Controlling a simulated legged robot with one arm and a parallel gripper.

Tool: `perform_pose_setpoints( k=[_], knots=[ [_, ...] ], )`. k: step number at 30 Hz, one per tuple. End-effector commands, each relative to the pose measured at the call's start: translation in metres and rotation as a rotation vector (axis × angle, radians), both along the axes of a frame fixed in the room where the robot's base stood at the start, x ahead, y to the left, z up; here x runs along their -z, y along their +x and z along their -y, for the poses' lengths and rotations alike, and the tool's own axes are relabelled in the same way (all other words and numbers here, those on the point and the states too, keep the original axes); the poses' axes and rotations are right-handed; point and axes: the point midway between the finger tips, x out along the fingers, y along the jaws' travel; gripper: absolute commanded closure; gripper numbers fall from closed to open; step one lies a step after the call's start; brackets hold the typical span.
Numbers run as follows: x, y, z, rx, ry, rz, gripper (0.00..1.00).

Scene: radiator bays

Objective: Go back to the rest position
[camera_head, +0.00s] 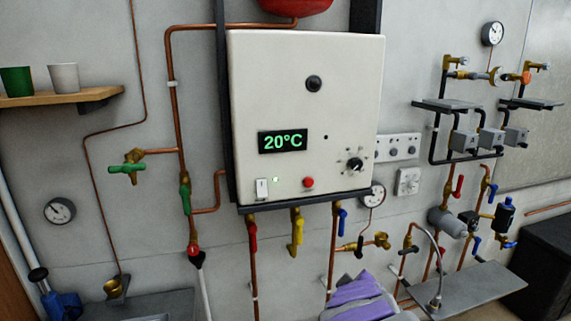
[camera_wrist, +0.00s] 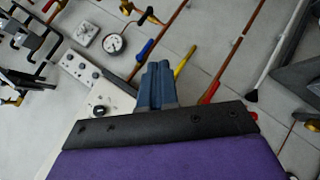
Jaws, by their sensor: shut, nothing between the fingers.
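My gripper (camera_wrist: 157,84) shows in the wrist view as blue-grey fingers pressed together beyond a black plate and purple housing. It is shut and empty. In the head view a purple and grey part of my arm shows at the bottom edge, below the boiler; the fingers cannot be made out there. The white boiler panel (camera_head: 300,100) has a green display (camera_head: 283,141) reading 20°C, a black knob (camera_head: 355,164), a red button (camera_head: 308,182) and a white switch (camera_head: 262,188). In the wrist view the panel (camera_wrist: 75,95) lies partly behind my gripper.
Red, yellow and blue valve handles (camera_head: 297,231) hang on pipes under the boiler. A shelf (camera_head: 90,98) with green and white cups is at the left. Pipework and a grey ledge (camera_head: 470,288) are at the right. A black box (camera_head: 545,262) stands at the far right.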

Motion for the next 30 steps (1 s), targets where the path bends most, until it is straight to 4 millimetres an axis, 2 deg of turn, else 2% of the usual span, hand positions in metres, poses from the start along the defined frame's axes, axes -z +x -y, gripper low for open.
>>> perform_pose_setpoints(
  k=[1, 3, 5, 9, 15, 18, 21, 24, 30],
  knots=[
    [0.018, -0.021, 0.006, 0.058, 0.060, -0.060, 1.00],
    [0.037, -0.053, 0.012, 0.138, 0.139, -0.155, 1.00],
    [0.054, -0.082, 0.014, 0.204, 0.206, -0.239, 1.00],
    [0.086, -0.153, 0.011, 0.352, 0.338, -0.435, 1.00],
    [0.115, -0.257, -0.004, 0.535, 0.466, -0.711, 1.00],
    [0.120, -0.298, -0.011, 0.600, 0.494, -0.816, 1.00],
    [0.122, -0.325, -0.016, 0.646, 0.503, -0.890, 1.00],
    [0.122, -0.340, -0.019, 0.669, 0.506, -0.930, 1.00],
    [0.121, -0.345, -0.019, 0.678, 0.506, -0.942, 1.00]
  ],
)
